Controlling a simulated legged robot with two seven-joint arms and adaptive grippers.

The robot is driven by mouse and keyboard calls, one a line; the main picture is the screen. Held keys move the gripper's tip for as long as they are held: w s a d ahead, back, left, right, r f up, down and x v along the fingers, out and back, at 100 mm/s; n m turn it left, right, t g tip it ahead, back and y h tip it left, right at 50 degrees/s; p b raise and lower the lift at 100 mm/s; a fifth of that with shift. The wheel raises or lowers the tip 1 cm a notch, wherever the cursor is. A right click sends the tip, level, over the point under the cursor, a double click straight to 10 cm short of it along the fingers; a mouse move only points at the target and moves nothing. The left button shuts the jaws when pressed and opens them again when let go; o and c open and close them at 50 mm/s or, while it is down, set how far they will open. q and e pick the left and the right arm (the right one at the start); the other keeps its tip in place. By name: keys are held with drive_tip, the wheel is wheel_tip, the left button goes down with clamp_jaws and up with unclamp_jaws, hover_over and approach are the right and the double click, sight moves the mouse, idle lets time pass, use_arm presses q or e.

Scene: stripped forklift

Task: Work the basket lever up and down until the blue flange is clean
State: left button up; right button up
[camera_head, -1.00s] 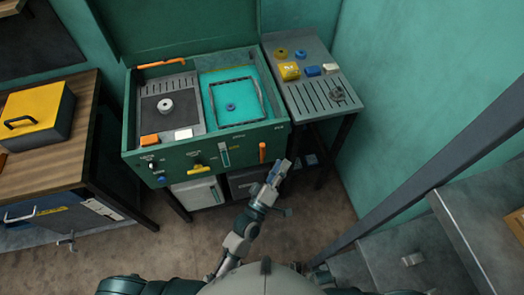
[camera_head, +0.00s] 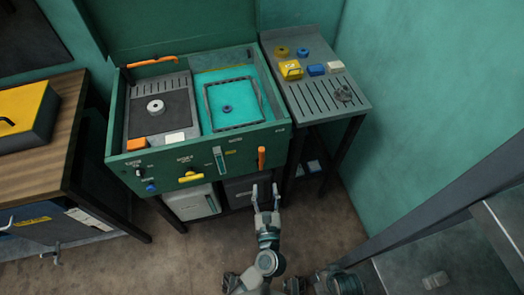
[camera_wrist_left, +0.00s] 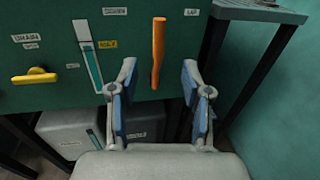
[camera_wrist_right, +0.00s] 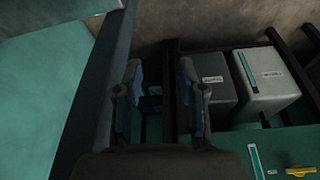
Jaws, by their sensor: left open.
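The blue flange (camera_head: 227,109) lies inside the dark-framed basket (camera_head: 207,105) in the turquoise bath of the green washing unit. An orange lever (camera_head: 261,157) stands upright on the unit's front panel at the right. My left gripper (camera_head: 265,189) is open and empty just below and in front of this lever. In the left wrist view the orange lever (camera_wrist_left: 157,50) shows between the two open fingers, apart from them. My right gripper shows in its wrist view (camera_wrist_right: 162,90), open with nothing between its fingers. Any dirt on the flange is too small to tell.
The panel also has a yellow handle (camera_head: 191,176) and a gauge (camera_head: 219,158). A grey side table (camera_head: 312,100) holds several small parts on the right. Bins (camera_head: 190,201) stand under the unit. A wooden bench (camera_head: 62,130) is at the left. Open floor lies in front.

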sight(262, 155)
use_arm(q)
drive_tip(key=w, duration=0.4)
drive_tip(key=w+a, duration=0.1)
drive_tip(key=w, duration=0.9)
drive_tip(key=shift+a, duration=0.3)
drive_tip(key=shift+w+a, duration=0.1)
drive_tip(key=shift+w, duration=0.4)
use_arm(e)
drive_tip(key=shift+w+a+t, duration=0.15)
drive_tip(key=shift+w+t, duration=0.15)
drive_tip(key=shift+w, duration=0.3)
drive_tip(key=shift+w+a+t, duration=0.15)
drive_tip(key=shift+w+t, duration=0.15)
drive_tip(key=shift+w, duration=0.3)
use_arm(q)
clamp_jaws()
use_arm(e)
drive_tip(key=shift+s, duration=0.1)
